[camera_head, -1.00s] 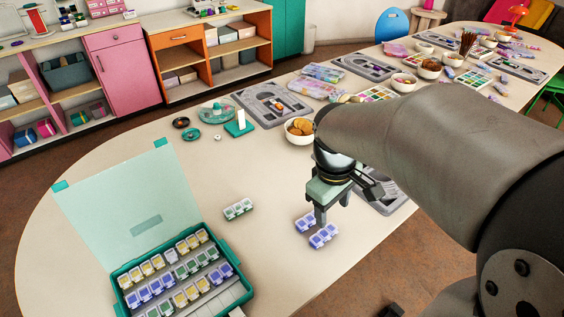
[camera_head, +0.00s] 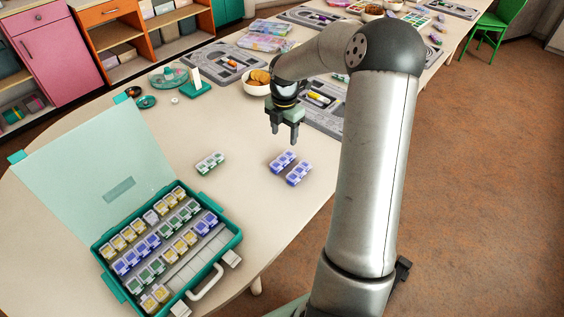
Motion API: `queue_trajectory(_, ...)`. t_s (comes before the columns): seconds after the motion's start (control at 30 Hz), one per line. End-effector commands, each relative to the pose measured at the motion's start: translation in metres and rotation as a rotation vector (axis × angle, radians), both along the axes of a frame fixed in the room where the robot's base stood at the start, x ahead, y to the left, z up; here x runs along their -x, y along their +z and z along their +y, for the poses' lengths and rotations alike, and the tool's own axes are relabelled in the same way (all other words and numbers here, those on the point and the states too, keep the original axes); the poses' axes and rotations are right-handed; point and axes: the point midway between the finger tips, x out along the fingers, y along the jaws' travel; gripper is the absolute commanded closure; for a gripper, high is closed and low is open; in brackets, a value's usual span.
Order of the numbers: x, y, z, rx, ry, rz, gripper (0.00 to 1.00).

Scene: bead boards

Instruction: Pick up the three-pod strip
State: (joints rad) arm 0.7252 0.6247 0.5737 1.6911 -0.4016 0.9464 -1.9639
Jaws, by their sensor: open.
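Three small pod strips lie loose on the pale table (camera_head: 235,215). One is a green-lidded strip (camera_head: 210,163). Two blue-lidded strips lie side by side to its right, a farther one (camera_head: 282,161) and a nearer one (camera_head: 298,173). Each is small in view, and I cannot count the pods of each surely. My gripper (camera_head: 284,141) points down with its fingers apart and nothing between them. It appears above the table, just beyond the blue strips in the picture, and apart from them.
An open teal case (camera_head: 237,240) with rows of yellow, green and blue pods stands at the near left, its clear lid (camera_head: 95,165) raised. Some slots are empty. A bowl of biscuits (camera_head: 257,82) and grey boards (camera_head: 228,62) lie behind. The table is bare around the strips.

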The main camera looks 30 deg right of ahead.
Motion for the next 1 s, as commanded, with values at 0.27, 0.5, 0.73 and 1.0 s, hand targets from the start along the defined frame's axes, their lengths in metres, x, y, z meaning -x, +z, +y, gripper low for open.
queue_trajectory(0.27,0.000,-0.046,0.001,-0.001,0.001,0.002,0.44)
queue_trajectory(0.5,0.001,-0.064,0.001,-0.001,0.000,0.003,0.44)
queue_trajectory(0.73,0.002,-0.097,0.001,-0.001,0.000,0.002,0.44)
queue_trajectory(1.0,0.002,-0.103,0.001,0.001,0.000,0.000,0.44)
